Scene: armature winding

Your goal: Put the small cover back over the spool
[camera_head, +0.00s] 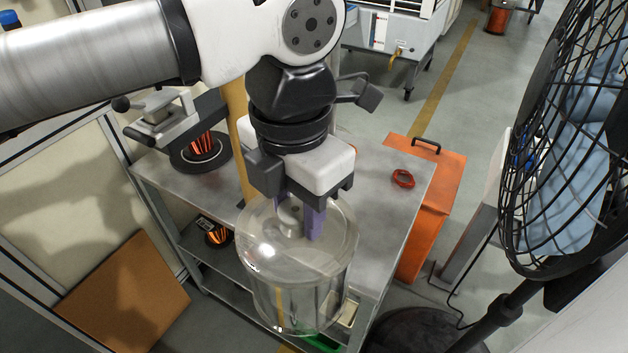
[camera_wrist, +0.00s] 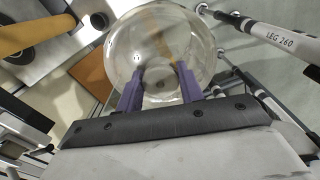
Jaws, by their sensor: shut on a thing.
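The small cover (camera_head: 262,285) is a clear, see-through cylinder with a rounded top. My gripper (camera_head: 299,222) is shut on the top of the cover and holds it upright. In the head view the cover appears in front of the table. In the wrist view the clear cover (camera_wrist: 200,40) lies beyond the two purple fingers of my gripper (camera_wrist: 160,80). A spool with copper-orange wire (camera_head: 203,147) stands uncovered on a dark round base on the tabletop, to the left of my gripper. Another copper-wire spool (camera_head: 217,236) sits on the shelf below.
The grey metal table (camera_head: 385,205) has bare top to the right of my gripper, with a small red ring-like item (camera_head: 403,178) on it. An orange cabinet (camera_head: 432,225) stands beside the table. A large black fan (camera_head: 560,150) stands at the right.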

